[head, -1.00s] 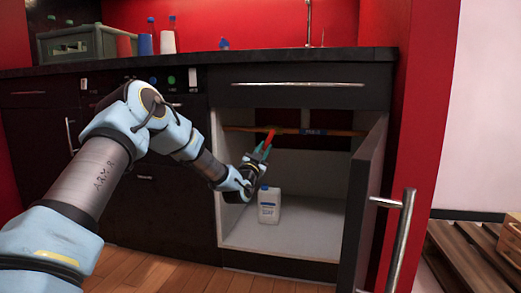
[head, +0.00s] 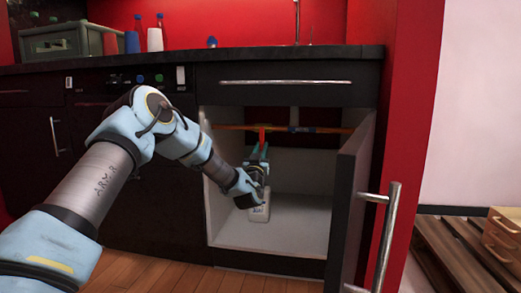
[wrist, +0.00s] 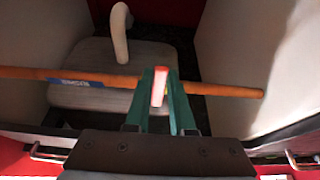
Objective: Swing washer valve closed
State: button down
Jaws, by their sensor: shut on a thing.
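The washer valve shows as a red handle (head: 262,136) on the orange pipe (head: 232,127) inside the open cabinet under the counter. The handle stands nearly upright, across the pipe; in the wrist view the red handle (wrist: 159,86) also lies across the pipe (wrist: 221,90). My gripper (head: 261,152) reaches into the cabinet from the left. Its green fingers (wrist: 162,88) are shut on the red handle, one on each side. The handle's lower part and the valve body are hidden by the fingers.
The open cabinet door (head: 349,205) with a metal handle bounds the right side. The counter edge (head: 290,57) is above.

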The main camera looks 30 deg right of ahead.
jog(key=c, duration=0.8)
grip_release()
jog(key=shift+o, duration=0.2)
jog(key=p+v, duration=0.3)
jog(key=v, duration=0.8)
jog(key=shift+d, duration=0.1)
